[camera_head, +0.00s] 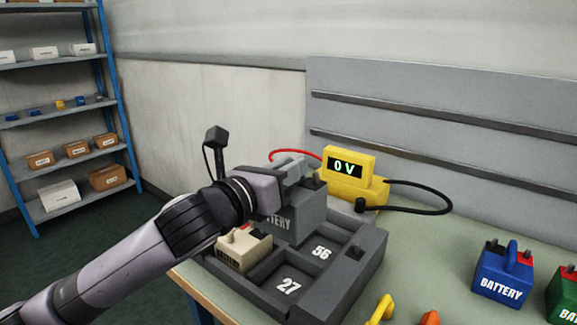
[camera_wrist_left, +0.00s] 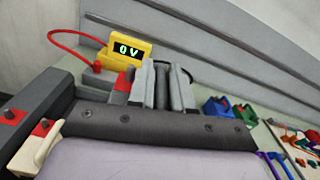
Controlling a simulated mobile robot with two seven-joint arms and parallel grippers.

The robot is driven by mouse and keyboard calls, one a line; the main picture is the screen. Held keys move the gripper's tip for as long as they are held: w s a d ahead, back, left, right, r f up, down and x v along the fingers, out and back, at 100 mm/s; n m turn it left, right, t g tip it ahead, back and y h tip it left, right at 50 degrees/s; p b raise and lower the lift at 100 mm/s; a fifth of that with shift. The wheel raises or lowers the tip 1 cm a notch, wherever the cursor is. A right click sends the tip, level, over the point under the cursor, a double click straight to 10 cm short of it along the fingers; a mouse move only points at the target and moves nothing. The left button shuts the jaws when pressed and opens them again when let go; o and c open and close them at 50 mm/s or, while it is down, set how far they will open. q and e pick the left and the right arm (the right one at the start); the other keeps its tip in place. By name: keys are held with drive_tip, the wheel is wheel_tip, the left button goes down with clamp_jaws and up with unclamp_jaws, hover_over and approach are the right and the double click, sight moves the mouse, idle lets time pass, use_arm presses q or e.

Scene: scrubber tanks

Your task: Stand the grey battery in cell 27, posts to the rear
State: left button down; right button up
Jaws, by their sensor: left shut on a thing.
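My left gripper (camera_head: 297,172) is shut on the grey battery (camera_head: 303,215) at its top. The battery is upright, with lettering on its front, partly hidden by my gripper. It is at the rear of the dark tray (camera_head: 350,277); I cannot tell whether it touches the tray. Cell 27 (camera_head: 288,287) is empty at the front, its number on the floor. Cell 56 (camera_head: 321,252) is empty behind and to its right. In the left wrist view the gripper fingers (camera_wrist_left: 156,84) close around the handle area, with a red post collar (camera_wrist_left: 123,83) beside them. My right gripper is out of view.
A beige battery (camera_head: 243,249) fills the tray cell left of 27. A yellow meter (camera_head: 349,173) reading 0 V stands behind the tray, with red and black cables. Blue (camera_head: 503,275) and green (camera_head: 567,296) batteries stand at right.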

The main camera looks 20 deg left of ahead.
use_arm(q)
wheel_tip(320, 180, down, 16)
drive_tip(key=b, duration=0.2)
drive_tip(key=shift+b, duration=0.4)
drive_tip(key=c, duration=1.2)
unclamp_jaws()
drive_tip(key=shift+f, duration=0.35)
drive_tip(key=shift+o, duration=0.8)
drive_tip(key=shift+r, duration=0.1)
drive_tip(key=shift+s+a, duration=0.1)
drive_tip(key=b+v, duration=0.1)
drive_tip(key=v, duration=1)
drive_tip(key=shift+s, duration=0.4)
drive_tip(key=shift+a, duration=0.1)
